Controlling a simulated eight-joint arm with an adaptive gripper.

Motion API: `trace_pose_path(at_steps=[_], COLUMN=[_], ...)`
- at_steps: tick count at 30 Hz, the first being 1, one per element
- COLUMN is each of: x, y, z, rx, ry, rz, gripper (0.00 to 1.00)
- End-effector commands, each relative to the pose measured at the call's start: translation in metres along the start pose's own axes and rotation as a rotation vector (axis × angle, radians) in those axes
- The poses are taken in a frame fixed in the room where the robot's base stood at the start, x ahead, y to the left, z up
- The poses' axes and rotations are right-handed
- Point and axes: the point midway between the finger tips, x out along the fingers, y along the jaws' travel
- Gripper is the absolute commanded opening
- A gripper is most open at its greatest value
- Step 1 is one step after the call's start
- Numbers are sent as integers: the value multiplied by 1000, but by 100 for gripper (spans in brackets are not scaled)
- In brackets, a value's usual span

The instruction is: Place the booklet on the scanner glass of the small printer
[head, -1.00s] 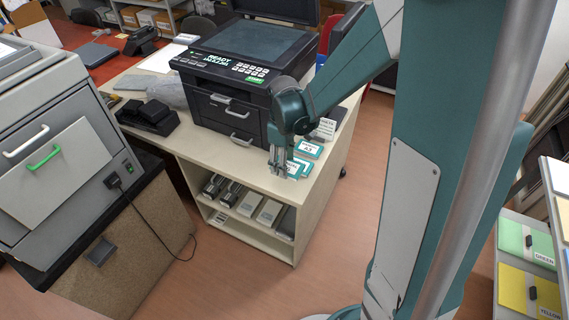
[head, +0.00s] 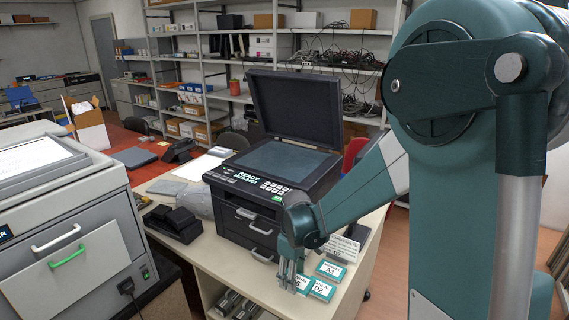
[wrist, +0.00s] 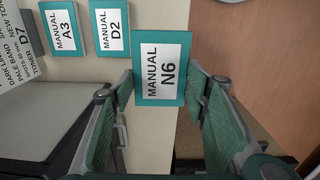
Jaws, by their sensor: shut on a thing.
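The small black printer (head: 262,200) stands on the pale desk with its lid (head: 296,105) raised. Its scanner glass (head: 280,159) is bare. My gripper (head: 288,280) is low at the desk's front edge, right of the printer's front. In the wrist view my gripper (wrist: 160,110) is shut on a teal-edged booklet labelled MANUAL N6 (wrist: 160,68), with a finger on either side. The N6 booklet is partly hidden by my gripper in the head view (head: 303,285). I cannot tell whether it is clear of the desk.
Booklets A3 (head: 331,270) and D2 (head: 321,290) lie beside it on the desk. A small printed sign (head: 343,248) stands behind them. A black desk device (head: 173,222) sits left of the printer. A large grey machine (head: 75,220) is at the left.

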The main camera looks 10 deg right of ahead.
Motion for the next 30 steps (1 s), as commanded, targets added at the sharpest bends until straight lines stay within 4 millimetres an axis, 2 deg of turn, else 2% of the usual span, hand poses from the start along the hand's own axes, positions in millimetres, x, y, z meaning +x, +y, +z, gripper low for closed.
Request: trace_pose_path(at_steps=[9, 15, 30], x=[-54, -92, -182], y=[10, 15, 14], z=[-101, -159, -270], rx=[-60, -106, -207], ry=[0, 0, 0], rz=[0, 0, 0], gripper=[32, 32, 32])
